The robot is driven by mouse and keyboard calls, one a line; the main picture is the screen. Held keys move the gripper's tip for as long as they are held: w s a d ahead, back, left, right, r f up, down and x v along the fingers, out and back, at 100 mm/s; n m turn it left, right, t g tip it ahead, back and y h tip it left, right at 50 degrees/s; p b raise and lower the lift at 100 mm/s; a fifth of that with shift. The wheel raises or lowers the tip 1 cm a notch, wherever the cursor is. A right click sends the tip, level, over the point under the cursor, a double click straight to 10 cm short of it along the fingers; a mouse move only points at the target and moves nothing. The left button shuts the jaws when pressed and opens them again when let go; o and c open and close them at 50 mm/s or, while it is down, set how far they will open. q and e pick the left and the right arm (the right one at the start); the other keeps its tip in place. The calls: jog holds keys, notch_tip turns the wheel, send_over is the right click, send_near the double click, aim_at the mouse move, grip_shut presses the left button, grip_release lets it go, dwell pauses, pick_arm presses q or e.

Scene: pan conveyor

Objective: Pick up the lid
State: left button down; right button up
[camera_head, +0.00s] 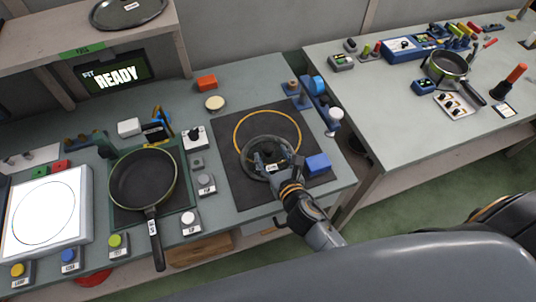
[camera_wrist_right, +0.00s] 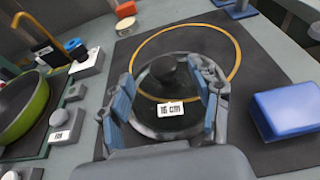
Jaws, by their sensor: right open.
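The lid (camera_head: 249,151) is a round, see-through disc with a dark knob and a "16 cm" tag. It lies on a dark mat (camera_head: 232,184), overlapping the near part of a yellow ring (camera_head: 267,112). In the right wrist view the lid (camera_wrist_right: 152,88) and its knob (camera_wrist_right: 172,69) show between my right gripper's fingers. My right gripper (camera_head: 270,161) is open over the lid, its blue-padded fingers (camera_wrist_right: 168,88) on either side. I cannot tell whether they touch it. In the head view the gripper hides part of the lid. My left gripper is not in view.
A blue block (camera_head: 318,163) sits close to the right of the lid. A black pan (camera_head: 143,178) lies to the left, with several button boxes beside it. An orange block (camera_head: 206,83) and a pale round disc (camera_head: 215,103) are behind. A second table (camera_head: 400,130) stands at right.

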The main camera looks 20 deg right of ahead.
aim_at(268, 149)
jog(key=x, duration=0.5)
jog(key=shift+s+d+f+p, duration=0.1)
jog(key=shift+d+f+p, duration=0.1)
jog(key=shift+p, duration=0.1)
jog(key=shift+s, duration=0.1)
jog(key=shift+c, duration=1.3)
jog(key=shift+r, duration=0.1)
grip_shut()
